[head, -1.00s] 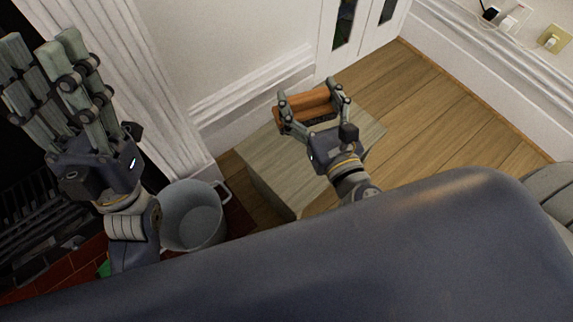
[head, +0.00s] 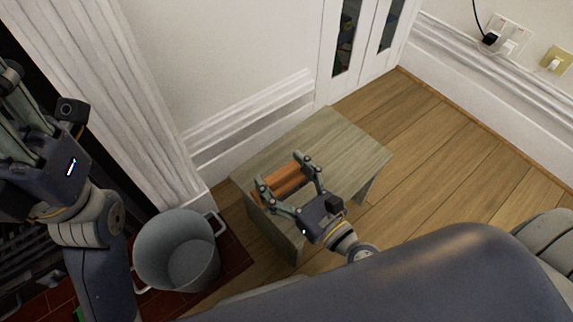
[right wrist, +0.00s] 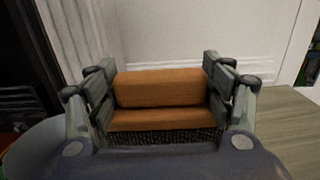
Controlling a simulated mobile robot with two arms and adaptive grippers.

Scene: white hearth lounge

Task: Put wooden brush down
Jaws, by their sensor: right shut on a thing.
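The wooden brush (head: 283,180) is an orange-brown block with dark bristles beneath. My right gripper (head: 289,180) is shut on it by its two ends. In the head view the brush shows over the left part of a small grey-brown wooden table (head: 340,150). I cannot tell whether the bristles touch the tabletop. In the right wrist view the brush (right wrist: 165,100) sits level between the fingers, bristles down. My left gripper (head: 20,110) is at the left edge, partly cut off by the frame, and no object shows in it.
A grey metal bucket (head: 178,250) stands on red tiles left of the table. A white wall with moulding (head: 250,120) is behind the table. Wooden floor (head: 440,150) is clear to the right. The back and right of the tabletop are bare.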

